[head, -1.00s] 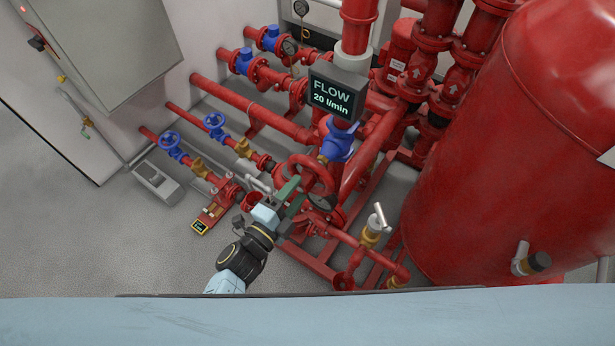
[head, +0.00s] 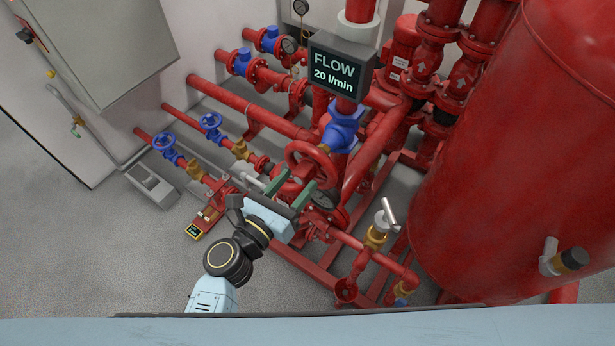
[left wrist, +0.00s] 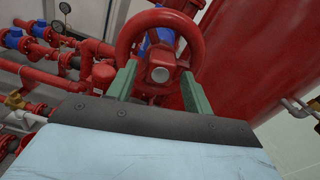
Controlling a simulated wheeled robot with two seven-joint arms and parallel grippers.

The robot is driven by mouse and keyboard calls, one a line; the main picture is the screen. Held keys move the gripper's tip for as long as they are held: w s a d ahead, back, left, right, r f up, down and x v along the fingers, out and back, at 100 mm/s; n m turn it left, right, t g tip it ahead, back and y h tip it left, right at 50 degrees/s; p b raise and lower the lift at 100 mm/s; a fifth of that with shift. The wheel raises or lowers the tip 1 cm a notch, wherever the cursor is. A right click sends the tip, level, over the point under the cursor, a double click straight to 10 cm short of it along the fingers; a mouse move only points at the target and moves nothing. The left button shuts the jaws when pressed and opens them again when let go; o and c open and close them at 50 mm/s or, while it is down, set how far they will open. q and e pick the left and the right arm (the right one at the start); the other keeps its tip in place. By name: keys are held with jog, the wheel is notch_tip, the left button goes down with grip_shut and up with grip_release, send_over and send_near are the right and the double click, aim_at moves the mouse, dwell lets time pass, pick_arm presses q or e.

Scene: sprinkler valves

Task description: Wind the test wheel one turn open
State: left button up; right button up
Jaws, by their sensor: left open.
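The red test wheel (head: 318,150) is a thick-rimmed handwheel below the flow display, in the middle of the head view. It also shows at the top of the left wrist view (left wrist: 124,38), with its hub between my fingers in the picture. My left gripper (head: 297,180) is open, its green fingers pointing at the wheel. In the left wrist view the fingers (left wrist: 158,78) stand apart at the lower part of the rim. I cannot tell whether they touch it. The flow display (head: 338,68) reads 20 l/min. My right gripper is not in view.
A round gauge (head: 325,201) sits close to the right of my gripper. A brass valve with a light handle (head: 377,234) stands further right, before the big red tank (head: 500,160). Blue-wheeled valves (head: 165,146) are at the left. Grey floor (head: 90,240) is clear at lower left.

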aim_at(298, 179)
pick_arm(q)
jog(key=shift+x, duration=1.45)
jog(key=shift+s+r, duration=0.1)
jog(key=shift+r, duration=0.15)
jog(key=c, duration=0.7)
grip_shut()
